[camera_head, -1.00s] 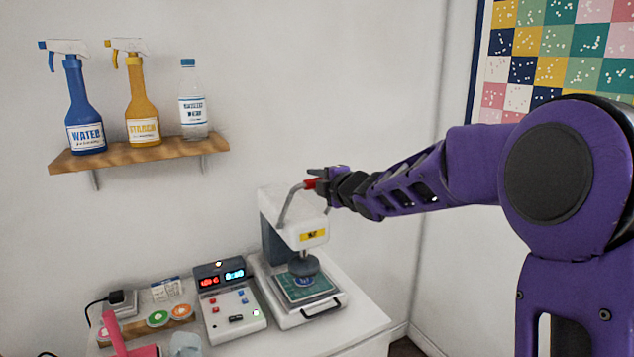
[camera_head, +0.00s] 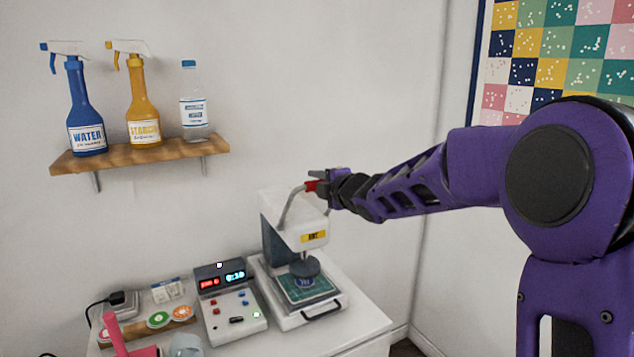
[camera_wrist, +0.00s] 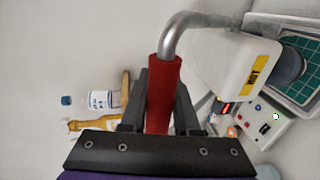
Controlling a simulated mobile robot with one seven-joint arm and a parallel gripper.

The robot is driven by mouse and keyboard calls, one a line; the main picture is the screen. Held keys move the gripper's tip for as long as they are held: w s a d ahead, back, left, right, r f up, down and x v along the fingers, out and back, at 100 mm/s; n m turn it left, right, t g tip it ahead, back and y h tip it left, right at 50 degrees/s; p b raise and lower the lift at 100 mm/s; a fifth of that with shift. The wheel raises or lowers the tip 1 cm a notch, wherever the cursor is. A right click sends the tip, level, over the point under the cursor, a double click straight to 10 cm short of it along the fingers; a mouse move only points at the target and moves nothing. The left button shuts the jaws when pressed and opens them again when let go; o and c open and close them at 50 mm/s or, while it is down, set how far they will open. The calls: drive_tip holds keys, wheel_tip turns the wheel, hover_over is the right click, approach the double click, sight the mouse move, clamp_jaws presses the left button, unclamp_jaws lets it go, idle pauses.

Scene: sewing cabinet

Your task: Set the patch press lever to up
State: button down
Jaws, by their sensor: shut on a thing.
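The patch press (camera_head: 290,229) is a white machine on the cabinet top, with a yellow label on its head. Its bent grey lever (camera_head: 289,205) rises above the head and ends in a red grip (camera_head: 312,185). My gripper (camera_head: 319,182) is shut on the red grip, which also shows between the fingers in the wrist view (camera_wrist: 162,95). The round press pad (camera_head: 305,266) hangs above a green base plate (camera_head: 309,290) that bears a round blue patch. In the wrist view the press head (camera_wrist: 235,70) is to the right of the grip.
A control box (camera_head: 230,303) with red and cyan displays stands left of the press. A wall shelf (camera_head: 140,156) holds a blue bottle (camera_head: 84,104), a yellow bottle (camera_head: 141,98) and a clear bottle (camera_head: 193,103). The wall above the press is clear.

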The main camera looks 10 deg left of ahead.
drive_tip(key=shift+f, duration=0.5)
drive_tip(key=c, duration=0.7)
unclamp_jaws()
drive_tip(key=shift+w+a, duration=0.1)
drive_tip(key=shift+a, duration=0.05)
drive_tip(key=shift+o, duration=0.2)
drive_tip(key=shift+r, duration=0.1)
